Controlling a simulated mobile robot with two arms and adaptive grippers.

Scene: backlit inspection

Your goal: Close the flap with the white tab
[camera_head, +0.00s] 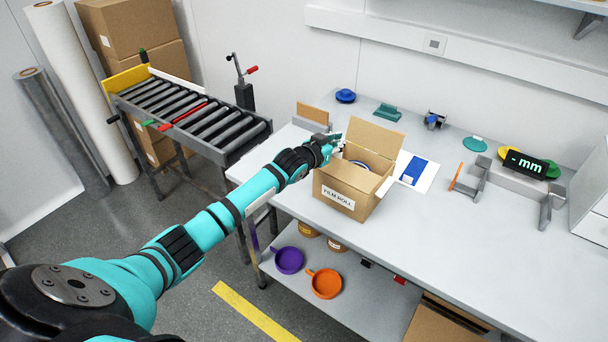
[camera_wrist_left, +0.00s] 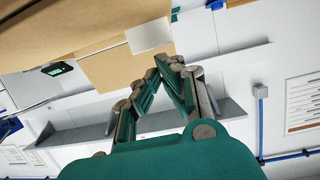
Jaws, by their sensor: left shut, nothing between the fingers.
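The open cardboard box (camera_head: 340,199), labelled "FILM ROLL", stands on the table in the head view. A cardboard flap (camera_head: 374,136) stands raised at its back, and a blue-rimmed thing (camera_head: 360,164) shows inside. In the left wrist view, a white tab (camera_wrist_left: 148,37) shows against brown cardboard (camera_wrist_left: 118,70). I cannot tell for certain which flap in the head view carries it. My left gripper (camera_head: 338,143) is at the box's upper left side; its fingertips (camera_wrist_left: 168,63) are shut and empty, near the tab in the picture. Contact is unclear. My right gripper is out of view.
A roller conveyor (camera_head: 190,112) stands left of the table. A blue-and-white sheet (camera_head: 425,172) lies right of the box. A display (camera_head: 526,163) and grey brackets (camera_head: 470,180) stand farther right. The table (camera_head: 420,240) is clear in front of these.

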